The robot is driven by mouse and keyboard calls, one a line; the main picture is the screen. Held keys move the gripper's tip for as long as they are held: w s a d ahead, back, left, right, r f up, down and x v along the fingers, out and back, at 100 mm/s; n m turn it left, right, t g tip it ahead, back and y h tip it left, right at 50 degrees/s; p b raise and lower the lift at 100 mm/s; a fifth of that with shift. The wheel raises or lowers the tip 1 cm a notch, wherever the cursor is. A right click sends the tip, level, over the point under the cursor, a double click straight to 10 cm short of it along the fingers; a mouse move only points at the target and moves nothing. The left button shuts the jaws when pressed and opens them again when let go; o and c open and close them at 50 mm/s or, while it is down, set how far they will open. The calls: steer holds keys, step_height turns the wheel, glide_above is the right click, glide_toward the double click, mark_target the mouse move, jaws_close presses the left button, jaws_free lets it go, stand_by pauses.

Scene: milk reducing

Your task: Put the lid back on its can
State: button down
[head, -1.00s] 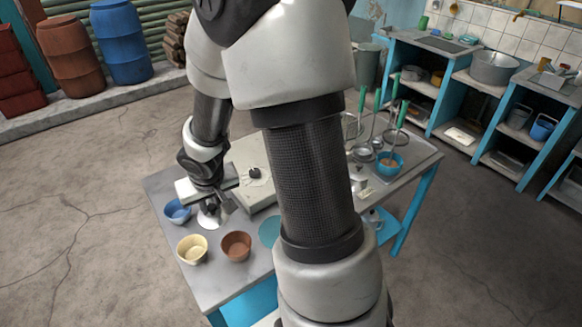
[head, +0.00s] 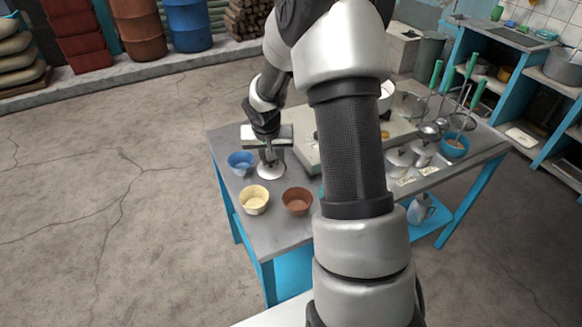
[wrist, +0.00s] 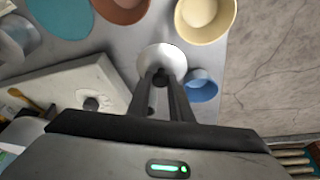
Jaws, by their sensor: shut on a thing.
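A pale round lid (head: 270,171) with a dark knob is at the left part of the table, beside the blue bowl. It also shows in the wrist view (wrist: 161,57). My gripper (wrist: 162,78) is shut on the lid's knob from above; it shows in the head view (head: 267,152) too. The lid looks flat and at or very near the table top; I cannot tell whether it touches. Silver cans (head: 400,162) stand right of my arm, partly hidden. A white round vessel (head: 386,92) shows behind my arm. I cannot tell which can belongs to the lid.
A blue bowl (head: 241,162), a yellow bowl (head: 254,199) and a brown bowl (head: 297,200) stand close around the lid. A pale raised slab (wrist: 62,100) with a knob lies beside it. A blue bowl holding ladles (head: 455,146) is at the table's right.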

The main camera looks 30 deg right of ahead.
step_height(320, 180, down, 8)
steer(key=shift+b, duration=0.55)
steer(key=shift+f, duration=0.15)
steer(key=c, duration=2)
jaws_free()
steer(key=o, duration=0.4)
